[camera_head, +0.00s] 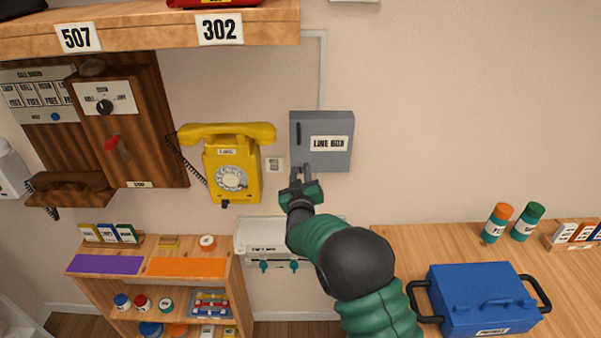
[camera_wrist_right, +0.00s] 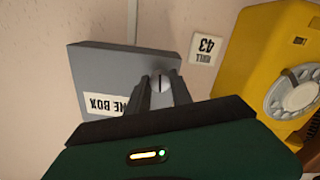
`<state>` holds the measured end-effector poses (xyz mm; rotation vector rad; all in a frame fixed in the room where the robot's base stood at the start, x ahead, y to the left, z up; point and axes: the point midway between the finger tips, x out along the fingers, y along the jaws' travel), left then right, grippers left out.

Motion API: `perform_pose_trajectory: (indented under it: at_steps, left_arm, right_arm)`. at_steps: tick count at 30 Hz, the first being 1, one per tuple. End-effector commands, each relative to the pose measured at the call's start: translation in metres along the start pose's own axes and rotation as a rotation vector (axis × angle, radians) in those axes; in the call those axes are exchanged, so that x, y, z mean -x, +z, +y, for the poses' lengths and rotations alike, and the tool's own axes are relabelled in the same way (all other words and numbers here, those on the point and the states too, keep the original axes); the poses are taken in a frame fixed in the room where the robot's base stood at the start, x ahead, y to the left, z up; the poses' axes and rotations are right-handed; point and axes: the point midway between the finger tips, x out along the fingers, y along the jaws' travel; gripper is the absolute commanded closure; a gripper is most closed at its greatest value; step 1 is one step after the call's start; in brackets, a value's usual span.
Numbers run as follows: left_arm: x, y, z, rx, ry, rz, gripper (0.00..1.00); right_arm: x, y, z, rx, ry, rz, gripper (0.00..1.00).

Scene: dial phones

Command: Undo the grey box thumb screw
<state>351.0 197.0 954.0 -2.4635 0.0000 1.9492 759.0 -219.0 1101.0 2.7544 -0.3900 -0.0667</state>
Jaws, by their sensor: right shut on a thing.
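The grey line box (camera_head: 321,156) is on the wall right of the yellow phone, with a "LINE BOX" label on its front. It also shows in the right wrist view (camera_wrist_right: 112,70), where its label is upside down. My right gripper (camera_head: 300,173) is at the lower left of the box front. In the right wrist view, the fingers (camera_wrist_right: 159,88) are shut on the round slotted thumb screw (camera_wrist_right: 160,81) near the box edge. In the head view the gripper hides the screw. My left gripper is not in view.
A yellow dial phone (camera_head: 228,160) hangs left of the box, with a small label plate (camera_head: 273,165) between them. A wooden shelf (camera_head: 150,30) runs above. Below are a white unit (camera_head: 262,228) and a blue case (camera_head: 478,300) on a wooden counter. The wall right of the box is bare.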

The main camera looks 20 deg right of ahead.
Motion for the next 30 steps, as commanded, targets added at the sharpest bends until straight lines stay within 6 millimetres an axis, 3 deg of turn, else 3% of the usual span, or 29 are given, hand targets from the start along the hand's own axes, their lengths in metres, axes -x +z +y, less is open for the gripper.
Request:
perform_pose_trajectory:
  at_steps: [1,22,23,27,30]
  left_arm:
    - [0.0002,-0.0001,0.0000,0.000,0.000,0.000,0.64]
    - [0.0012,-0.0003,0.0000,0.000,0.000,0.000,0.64]
    - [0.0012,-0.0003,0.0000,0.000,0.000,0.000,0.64]
    - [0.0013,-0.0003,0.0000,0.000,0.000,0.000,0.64]
    - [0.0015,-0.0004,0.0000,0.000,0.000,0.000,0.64]
  right_arm:
    - [0.0021,0.0077,-0.0050,0.023,-0.011,-0.017,1.00]
    - [0.0020,0.0080,-0.0047,0.102,-0.011,-0.016,1.00]
    - [0.0020,0.0080,-0.0047,0.102,-0.011,-0.016,0.72]
    - [0.0017,0.0058,-0.0035,0.101,-0.008,-0.012,0.54]
    - [0.0018,0.0040,-0.0023,0.100,-0.006,-0.008,0.52]
